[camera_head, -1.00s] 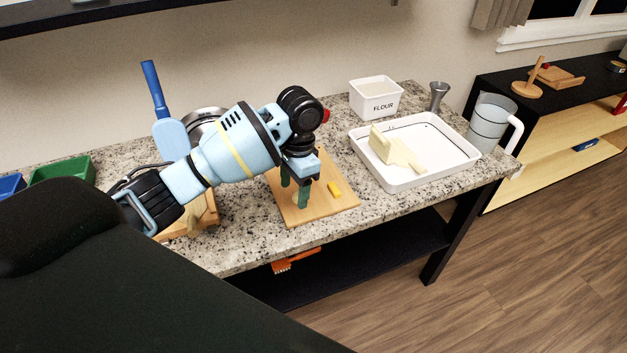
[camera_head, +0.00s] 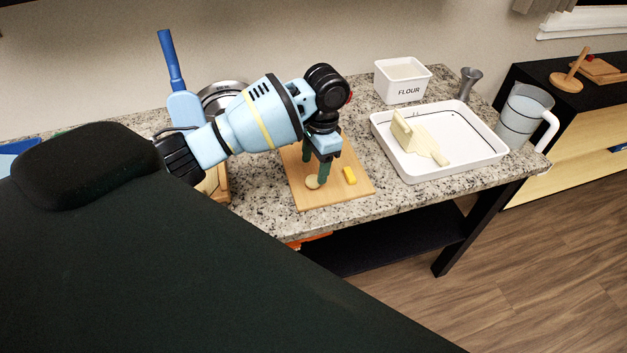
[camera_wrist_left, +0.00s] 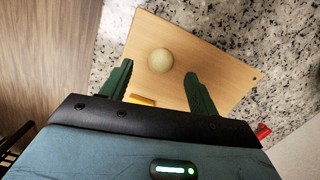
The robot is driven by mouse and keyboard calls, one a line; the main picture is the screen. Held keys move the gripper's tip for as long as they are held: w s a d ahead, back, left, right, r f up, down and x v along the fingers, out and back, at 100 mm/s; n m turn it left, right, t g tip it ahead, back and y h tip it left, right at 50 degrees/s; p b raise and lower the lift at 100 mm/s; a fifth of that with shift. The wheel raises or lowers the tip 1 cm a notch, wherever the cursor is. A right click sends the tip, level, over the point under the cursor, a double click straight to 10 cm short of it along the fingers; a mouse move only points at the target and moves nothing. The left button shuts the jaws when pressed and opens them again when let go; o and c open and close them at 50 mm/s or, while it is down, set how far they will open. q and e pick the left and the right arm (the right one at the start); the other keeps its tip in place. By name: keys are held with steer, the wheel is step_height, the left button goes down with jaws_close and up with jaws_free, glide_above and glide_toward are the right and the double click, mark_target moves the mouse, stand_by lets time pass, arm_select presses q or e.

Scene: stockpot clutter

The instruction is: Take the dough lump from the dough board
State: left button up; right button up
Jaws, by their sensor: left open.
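The dough lump (camera_head: 312,182) is a small pale round piece on the wooden dough board (camera_head: 355,193). My left gripper (camera_head: 318,180) is over the board with its green fingers pointing down, right beside the lump in the head view. In the left wrist view the lump (camera_wrist_left: 160,61) lies on the board (camera_wrist_left: 215,67), just beyond the fingertips and roughly between their lines. The left gripper (camera_wrist_left: 158,75) is open, with nothing between its fingers. My right gripper is not in view.
A yellow block (camera_head: 349,175) lies on the board near the fingers. To the right are a white tray (camera_head: 485,162) holding a pale block and paddle, a flour box (camera_head: 403,82), a metal jigger (camera_head: 468,84) and a clear jug (camera_head: 522,115). A blue-handled tool (camera_head: 170,62) stands at left.

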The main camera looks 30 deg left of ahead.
mark_target(313, 183)
arm_select(q)
step_height(313, 183, down, 5)
steer(key=shift+a+r, duration=0.15)
steer(key=c, duration=1)
